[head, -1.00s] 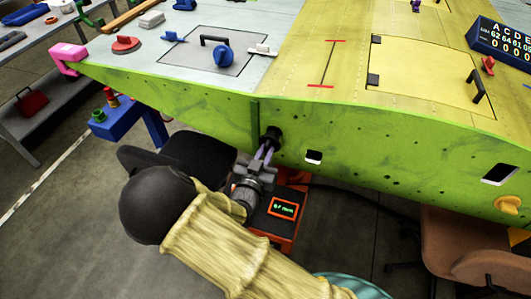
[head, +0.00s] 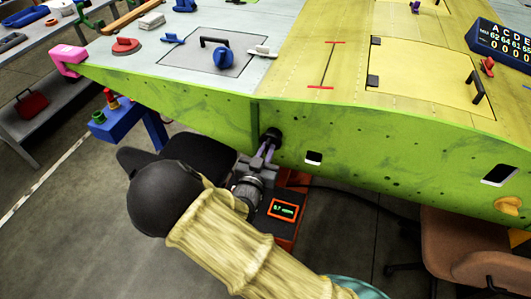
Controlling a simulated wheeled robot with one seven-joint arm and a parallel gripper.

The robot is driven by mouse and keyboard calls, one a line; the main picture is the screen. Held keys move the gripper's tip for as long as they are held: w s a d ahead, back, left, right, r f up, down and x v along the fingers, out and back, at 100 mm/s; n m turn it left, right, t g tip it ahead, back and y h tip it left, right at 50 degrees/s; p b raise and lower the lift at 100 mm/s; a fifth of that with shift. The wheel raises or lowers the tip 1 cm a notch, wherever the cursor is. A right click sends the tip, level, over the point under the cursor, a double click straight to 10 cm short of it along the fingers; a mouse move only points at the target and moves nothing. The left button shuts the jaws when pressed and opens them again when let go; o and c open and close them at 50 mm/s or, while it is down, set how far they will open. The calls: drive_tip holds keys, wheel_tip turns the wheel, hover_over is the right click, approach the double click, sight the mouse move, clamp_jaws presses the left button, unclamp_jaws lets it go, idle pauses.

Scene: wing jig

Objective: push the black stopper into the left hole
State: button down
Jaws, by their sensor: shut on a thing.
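The black stopper (head: 272,135) is at the green front face of the wing (head: 340,135), just right of a vertical seam. My gripper (head: 265,151) is shut on the stopper, its purple-grey fingers reaching up to it from below. The stopper still stands out from the face; how deep it sits in a hole I cannot tell. A rectangular opening (head: 313,158) with a pale lower edge lies to the right of the stopper. The left hole itself is not visible; the stopper and fingers may cover it.
An orange-framed box with a small display (head: 284,209) stands below the wing, close to my wrist. A dark seat (head: 200,155) is left of my gripper and a brown chair (head: 470,240) at the lower right. Tools and a blue knob (head: 222,57) lie on top.

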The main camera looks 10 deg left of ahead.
drive_tip(key=shift+w+d, duration=0.1)
drive_tip(key=shift+w, duration=0.4)
drive_tip(key=shift+w, duration=0.35)
drive_tip(key=shift+w+d, duration=0.1)
drive_tip(key=shift+w, duration=0.55)
drive_tip(key=shift+w+r, duration=0.1)
drive_tip(key=shift+w, duration=0.05)
drive_tip(key=c, duration=1.4)
unclamp_jaws()
drive_tip(key=shift+o, duration=0.2)
